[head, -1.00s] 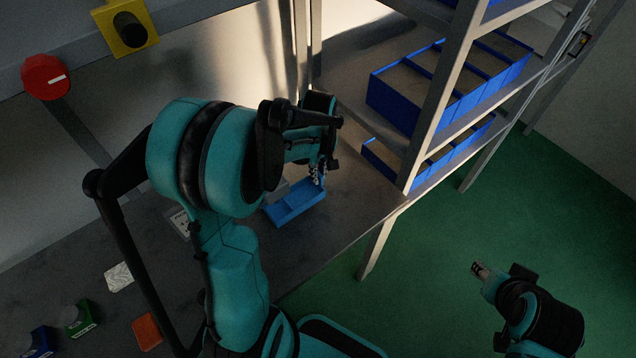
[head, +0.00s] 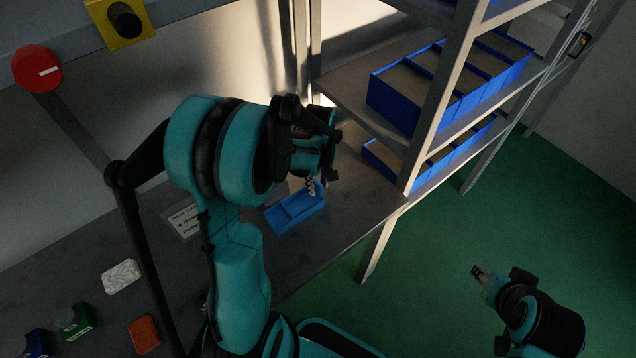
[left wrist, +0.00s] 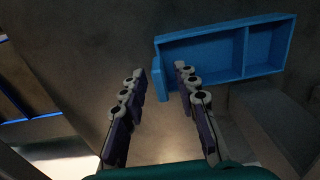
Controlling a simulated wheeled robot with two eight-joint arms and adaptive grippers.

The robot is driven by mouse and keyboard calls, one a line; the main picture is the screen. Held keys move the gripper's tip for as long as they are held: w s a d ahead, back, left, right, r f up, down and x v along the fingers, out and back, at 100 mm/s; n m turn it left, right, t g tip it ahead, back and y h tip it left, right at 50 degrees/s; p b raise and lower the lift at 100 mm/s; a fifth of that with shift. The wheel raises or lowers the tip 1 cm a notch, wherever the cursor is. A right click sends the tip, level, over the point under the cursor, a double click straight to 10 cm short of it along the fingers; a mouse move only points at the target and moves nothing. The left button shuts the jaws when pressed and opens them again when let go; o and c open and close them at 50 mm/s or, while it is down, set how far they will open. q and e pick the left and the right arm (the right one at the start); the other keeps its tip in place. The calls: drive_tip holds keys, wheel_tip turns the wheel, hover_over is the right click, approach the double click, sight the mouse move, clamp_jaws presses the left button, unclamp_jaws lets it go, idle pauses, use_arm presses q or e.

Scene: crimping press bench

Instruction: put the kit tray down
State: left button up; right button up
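The kit tray (head: 298,208) is a shallow blue tray with a divider. It lies on the grey bench top near the bench's right end. In the left wrist view the tray (left wrist: 200,50) shows at the upper right. My left gripper (head: 314,186) is just above the tray's far edge in the head view.
A shelf rack with blue bins (head: 390,105) stands right of the tray. A printed sign (head: 184,220) lies on the bench behind my left arm. A red button (head: 37,70) and a yellow box (head: 122,20) are at the upper left. Several small coloured blocks lie at lower left.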

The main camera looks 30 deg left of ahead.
use_arm(q)
drive_tip(key=shift+r, duration=0.35)
wheel_tip(320, 180, up, 11)
drive_tip(key=p, duration=0.3)
drive_tip(key=s+d+r+m+t, duration=0.2)
drive_tip(key=s+d+m+t, duration=0.1)
drive_tip(key=s+d+m, duration=0.2)
drive_tip(key=s+d+r+m+t, duration=0.3)
drive_tip(key=s+d+m+t, duration=0.1)
drive_tip(key=m, duration=0.4)
drive_tip(key=shift+s+d+r+m, duration=0.3)
drive_tip(key=shift+s+d, duration=0.5)
drive_tip(key=shift+s, duration=0.2)
